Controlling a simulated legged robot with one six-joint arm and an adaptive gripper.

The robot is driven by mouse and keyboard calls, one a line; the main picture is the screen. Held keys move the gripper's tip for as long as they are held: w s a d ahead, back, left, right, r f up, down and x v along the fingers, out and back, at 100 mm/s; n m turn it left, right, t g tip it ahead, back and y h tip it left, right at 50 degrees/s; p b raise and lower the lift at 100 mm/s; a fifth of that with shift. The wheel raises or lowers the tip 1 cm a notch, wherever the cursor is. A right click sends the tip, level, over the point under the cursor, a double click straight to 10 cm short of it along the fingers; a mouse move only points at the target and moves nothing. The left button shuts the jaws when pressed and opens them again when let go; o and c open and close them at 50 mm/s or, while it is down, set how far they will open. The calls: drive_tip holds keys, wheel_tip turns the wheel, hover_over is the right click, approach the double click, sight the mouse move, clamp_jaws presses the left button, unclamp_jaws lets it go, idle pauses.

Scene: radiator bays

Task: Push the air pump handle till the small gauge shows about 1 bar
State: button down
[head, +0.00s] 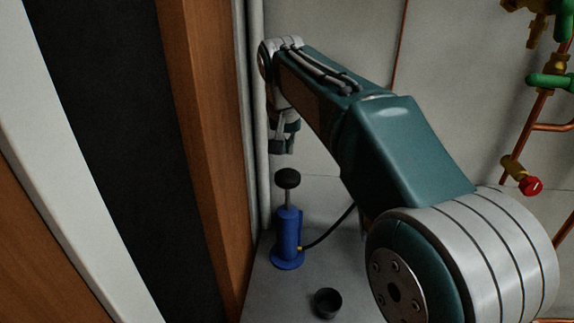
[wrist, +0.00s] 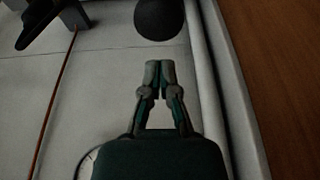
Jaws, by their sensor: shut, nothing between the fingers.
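The air pump stands upright on the grey floor in the head view, with a blue body (head: 288,232) and a round black handle knob (head: 288,178) on a raised grey rod. My gripper (head: 282,149) points down just above the knob, apart from it, with its fingers together and empty. In the wrist view the shut fingertips (wrist: 160,67) are below the dark round knob (wrist: 159,18) in the picture. No gauge reading is visible.
A black hose (head: 331,228) runs from the pump behind my arm. A small black cup (head: 327,302) stands in front. A wooden post (head: 205,150) and a grey pipe (head: 256,120) are close on the left. Copper pipes with a red-capped valve (head: 530,186) are at right.

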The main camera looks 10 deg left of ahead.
sight(288, 172)
drive_tip(key=x, duration=0.2)
drive_tip(key=s+x, duration=0.1)
drive_tip(key=x, duration=0.2)
drive_tip(key=shift+f, duration=0.15)
drive_tip(key=shift+f, duration=0.1)
wheel_tip(288, 172, down, 7)
drive_tip(key=shift+s+r, duration=0.1)
drive_tip(key=shift+r, duration=0.05)
idle(0.4)
drive_tip(key=v, duration=1.2)
drive_tip(key=shift+r, duration=0.2)
idle(0.3)
